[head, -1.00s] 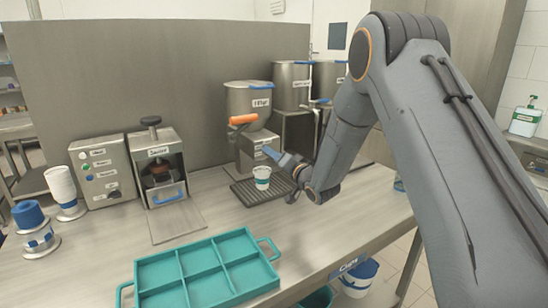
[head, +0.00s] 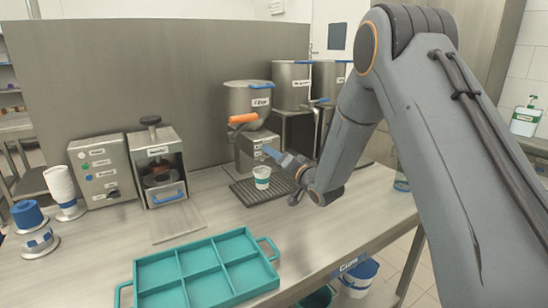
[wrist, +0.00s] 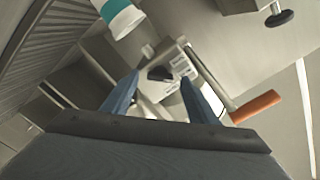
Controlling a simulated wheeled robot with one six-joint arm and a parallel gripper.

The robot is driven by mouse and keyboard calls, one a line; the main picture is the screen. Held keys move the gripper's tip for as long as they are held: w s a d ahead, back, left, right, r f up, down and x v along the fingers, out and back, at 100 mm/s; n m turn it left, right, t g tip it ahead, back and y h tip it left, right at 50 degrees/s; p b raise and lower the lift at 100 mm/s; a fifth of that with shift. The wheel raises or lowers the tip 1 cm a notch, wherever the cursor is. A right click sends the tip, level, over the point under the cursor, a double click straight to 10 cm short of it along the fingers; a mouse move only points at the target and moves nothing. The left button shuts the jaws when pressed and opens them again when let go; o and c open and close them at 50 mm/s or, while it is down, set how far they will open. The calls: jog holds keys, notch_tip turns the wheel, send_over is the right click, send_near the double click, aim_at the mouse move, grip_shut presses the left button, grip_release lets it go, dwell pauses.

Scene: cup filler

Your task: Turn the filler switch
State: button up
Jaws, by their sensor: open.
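The filler is a steel pot (head: 247,100) with an orange-handled lever (head: 243,119) on a steel body (head: 250,150). The wrist view shows a small black switch knob (wrist: 160,73) on the body's labelled face, and the orange handle (wrist: 256,106) to the right. My gripper (head: 270,152) is in front of the body, above the cup. Its blue fingers (wrist: 160,88) are spread, with the knob beyond and between them; contact is not visible. In the head view my gripper hides the knob. A white cup with a teal band (head: 262,178) stands on the drip tray (head: 240,191).
A teal compartment tray (head: 205,270) lies empty at the front. A sealing machine (head: 158,170), a control box (head: 105,170) and cup stacks (head: 60,187) stand to the left. More steel pots (head: 291,84) stand behind the filler. The counter between tray and filler is clear.

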jog(key=b+v, duration=0.1)
jog(key=v, duration=0.5)
jog(key=shift+s, duration=0.2)
jog(key=shift+d, duration=0.25)
